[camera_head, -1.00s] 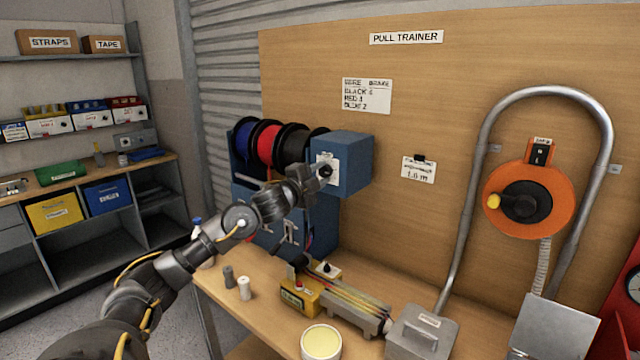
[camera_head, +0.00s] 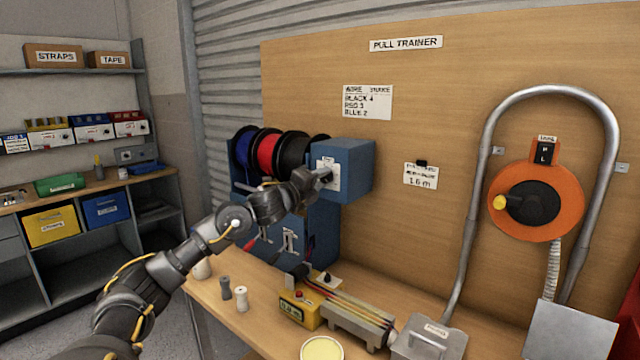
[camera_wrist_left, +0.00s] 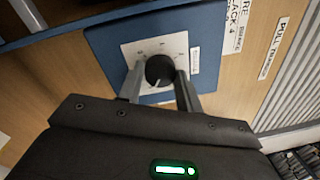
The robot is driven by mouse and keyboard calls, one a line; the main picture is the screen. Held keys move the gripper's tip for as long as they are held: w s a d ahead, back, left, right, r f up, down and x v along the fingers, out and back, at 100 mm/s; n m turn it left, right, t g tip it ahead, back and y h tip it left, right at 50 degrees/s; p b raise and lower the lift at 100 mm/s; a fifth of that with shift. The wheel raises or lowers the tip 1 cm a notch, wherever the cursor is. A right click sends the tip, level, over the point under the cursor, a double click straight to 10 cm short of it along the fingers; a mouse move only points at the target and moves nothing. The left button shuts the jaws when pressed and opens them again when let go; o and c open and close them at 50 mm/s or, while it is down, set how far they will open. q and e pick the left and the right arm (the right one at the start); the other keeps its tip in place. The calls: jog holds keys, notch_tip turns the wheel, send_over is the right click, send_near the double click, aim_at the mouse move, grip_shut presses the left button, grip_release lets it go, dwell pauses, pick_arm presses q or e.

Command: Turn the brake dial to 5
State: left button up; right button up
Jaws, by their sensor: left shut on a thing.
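The brake dial is a black knob (camera_wrist_left: 159,70) on a white scale plate (camera_wrist_left: 140,50), seen in the left wrist view. The plate is on the face of a blue box (camera_head: 352,168) beside the wire spools. My left gripper (camera_wrist_left: 160,80) is shut on the knob, one finger on each side of it. In the head view the left gripper (camera_head: 322,175) reaches the plate and hides most of the knob. The scale numbers are too small to read. My right gripper is not in view.
Blue, red and black spools (camera_head: 290,152) hang left of the box. A yellow tester (camera_head: 299,310), a grey spool (camera_head: 225,287), a white spool (camera_head: 241,298) and a yellow-topped tub (camera_head: 322,349) stand on the bench below. An orange reel (camera_head: 560,200) is mounted at right.

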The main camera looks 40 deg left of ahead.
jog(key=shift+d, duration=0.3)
pick_arm(q)
jog(key=o, duration=1)
jog(key=shift+s+f, duration=0.1)
jog(key=shift+s, duration=0.05)
jog(key=shift+s+f+b, duration=0.1)
jog(key=shift+s+b, duration=0.25)
jog(key=s+b, duration=0.4)
jog(key=s, duration=0.5)
jog(key=shift+s+f, duration=0.25)
jog(key=shift+s, duration=0.15)
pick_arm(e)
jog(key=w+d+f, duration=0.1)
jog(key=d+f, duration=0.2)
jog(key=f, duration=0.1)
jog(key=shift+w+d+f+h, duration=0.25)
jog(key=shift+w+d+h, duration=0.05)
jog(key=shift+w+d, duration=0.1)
